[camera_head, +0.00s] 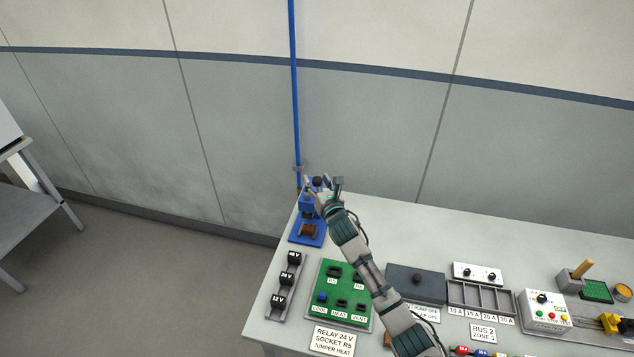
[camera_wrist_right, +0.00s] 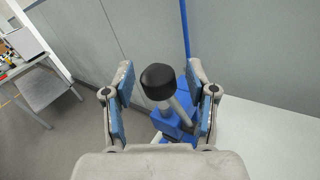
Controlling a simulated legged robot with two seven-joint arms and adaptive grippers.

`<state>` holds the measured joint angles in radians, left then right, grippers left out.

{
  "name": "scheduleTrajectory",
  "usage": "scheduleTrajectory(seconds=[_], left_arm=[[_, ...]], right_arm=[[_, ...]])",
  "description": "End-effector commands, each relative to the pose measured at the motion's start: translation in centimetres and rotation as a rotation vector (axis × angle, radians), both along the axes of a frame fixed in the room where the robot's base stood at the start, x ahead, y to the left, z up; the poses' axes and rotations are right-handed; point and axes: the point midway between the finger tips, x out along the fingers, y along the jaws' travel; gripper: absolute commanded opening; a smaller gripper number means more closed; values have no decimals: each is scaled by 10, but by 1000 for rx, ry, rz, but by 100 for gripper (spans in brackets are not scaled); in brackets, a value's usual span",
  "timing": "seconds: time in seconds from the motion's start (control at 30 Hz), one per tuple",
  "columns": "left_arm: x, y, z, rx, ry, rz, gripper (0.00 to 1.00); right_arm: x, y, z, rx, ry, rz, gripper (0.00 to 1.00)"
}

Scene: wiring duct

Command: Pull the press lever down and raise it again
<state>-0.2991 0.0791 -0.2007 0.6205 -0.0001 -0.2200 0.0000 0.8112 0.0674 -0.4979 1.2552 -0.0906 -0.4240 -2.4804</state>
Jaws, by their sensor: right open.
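The blue press (camera_head: 306,228) stands at the far left corner of the table. Its lever has a black knob (camera_wrist_right: 158,82) on a grey rod (camera_wrist_right: 180,108), seen in the right wrist view. The knob also shows in the head view (camera_head: 317,182). My right gripper (camera_wrist_right: 162,100) is open, with one blue-padded finger on each side of the lever; the knob lies between them and I see gaps on both sides. In the head view my right gripper (camera_head: 324,188) is over the press and hides part of it. My left gripper is not in view.
A grey box (camera_head: 415,281), an empty-looking divided tray (camera_head: 480,297) and a control box (camera_head: 545,312) stand to the right. A wall is behind.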

Motion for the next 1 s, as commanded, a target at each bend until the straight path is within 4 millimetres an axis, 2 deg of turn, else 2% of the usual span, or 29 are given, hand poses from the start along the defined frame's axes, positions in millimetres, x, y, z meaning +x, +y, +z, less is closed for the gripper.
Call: scheduleTrajectory(seconds=[0.07,0.2,0.3,0.63,1.0], left_arm=[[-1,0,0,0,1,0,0],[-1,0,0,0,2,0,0],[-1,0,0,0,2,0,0],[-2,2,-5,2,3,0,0],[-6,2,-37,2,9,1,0]], right_arm=[[0,1,0,0,0,0,55],[0,1,0,0,1,0,20],[0,1,0,0,1,0,0],[-3,1,-4,-7,-13,0,0],[-21,8,-15,-48,-143,1,0]])
